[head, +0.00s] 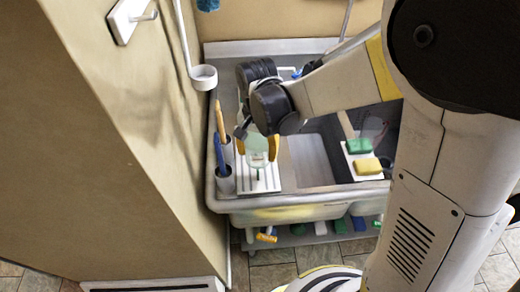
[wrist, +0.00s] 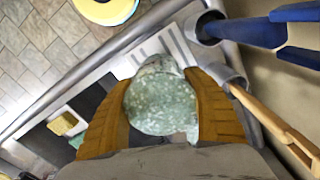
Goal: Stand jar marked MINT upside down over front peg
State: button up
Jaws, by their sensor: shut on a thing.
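A pale green, see-through jar (head: 256,158) is held between the orange fingers of my gripper (head: 257,147), above a white slotted rack (head: 268,183) at the sink's left side. In the wrist view my gripper (wrist: 158,80) is shut around the speckled jar (wrist: 160,105), with a finger on each side. No MINT mark can be read, and I cannot tell which way up the jar is. The jar and gripper hide the rack's rear part.
Left of the rack stand cups with a blue-handled tool (head: 219,153) and an orange-handled tool (head: 220,122), close to the wall. Green (head: 359,145) and yellow (head: 367,166) sponges lie right of the basin.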

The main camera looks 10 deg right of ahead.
aim_at(258, 173)
jog(key=shift+w, duration=0.1)
jog(key=shift+s+f+b, duration=0.3)
jog(key=shift+f+b, duration=0.2)
jog(key=shift+f, duration=0.1)
notch_tip(258, 173, down, 9)
jog(key=b, duration=0.7)
jog(key=shift+w+r, duration=0.1)
jog(key=shift+r, duration=0.05)
jog(key=shift+f+b, duration=0.5)
jog(key=shift+b, duration=0.1)
jog(key=o, duration=1.4)
jog(key=shift+c, duration=0.2)
jog(key=o, duration=0.3)
jog(key=shift+r, duration=0.2)
